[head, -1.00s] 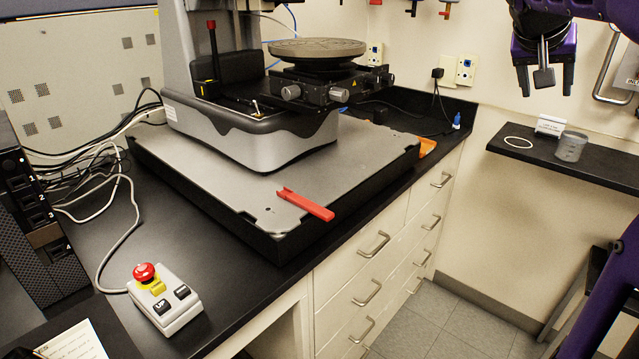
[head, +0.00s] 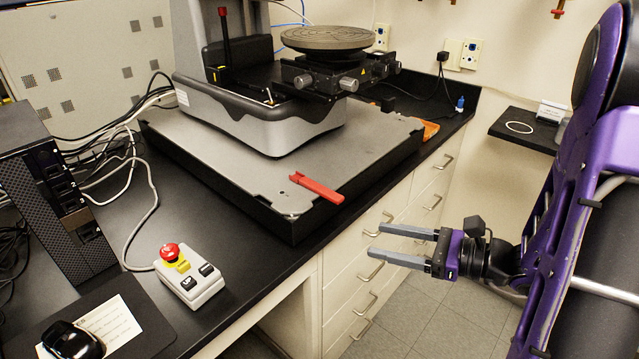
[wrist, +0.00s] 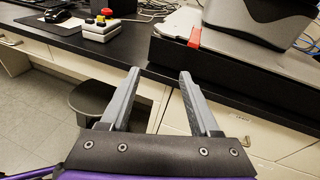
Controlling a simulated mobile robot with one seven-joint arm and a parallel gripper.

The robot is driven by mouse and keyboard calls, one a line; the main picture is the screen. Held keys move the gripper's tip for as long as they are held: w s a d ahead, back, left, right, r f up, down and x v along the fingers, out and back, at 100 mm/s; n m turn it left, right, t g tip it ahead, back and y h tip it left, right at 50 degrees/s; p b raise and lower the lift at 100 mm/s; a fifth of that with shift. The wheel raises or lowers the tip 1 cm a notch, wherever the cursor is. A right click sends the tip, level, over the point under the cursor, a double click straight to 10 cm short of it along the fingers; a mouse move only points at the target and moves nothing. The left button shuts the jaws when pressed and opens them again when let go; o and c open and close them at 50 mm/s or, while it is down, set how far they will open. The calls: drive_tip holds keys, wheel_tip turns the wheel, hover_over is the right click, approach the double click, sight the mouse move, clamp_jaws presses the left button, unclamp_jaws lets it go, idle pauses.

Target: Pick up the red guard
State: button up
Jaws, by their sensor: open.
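The red guard (head: 318,189) is a thin red strip lying on the front right part of the grey platform (head: 232,160), near its edge. It also shows in the wrist view (wrist: 195,36), beyond the right fingertip. My gripper (head: 374,241) is open and empty, in front of the drawers, to the right of and below the guard in the head view. Its two grey fingers point left, toward the bench. In the wrist view my gripper (wrist: 160,76) has clear space between its fingers. It is apart from the guard.
The profiler with its round stage (head: 325,39) stands on the platform behind the guard. A control box with a red button (head: 190,275) sits on the black bench at left. Drawer handles (head: 372,272) stick out below the bench edge. An orange piece (head: 430,131) lies at the platform's right corner.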

sight(328, 192)
drive_tip(key=w+a+m+t, duration=0.1)
drive_tip(key=w+a, duration=0.2)
drive_tip(key=w, duration=0.1)
drive_tip(key=w+a+r+m+t, duration=0.1)
drive_tip(key=w+a+t, duration=0.1)
drive_tip(key=w+a, duration=0.2)
drive_tip(key=w+a+m+t+p, duration=0.1)
drive_tip(key=w+a+m, duration=0.1)
drive_tip(key=w+a, duration=0.2)
drive_tip(key=shift+w+a+r, duration=0.1)
drive_tip(key=shift+a+r, duration=0.1)
drive_tip(key=shift+a, duration=0.05)
clamp_jaws()
idle(0.3)
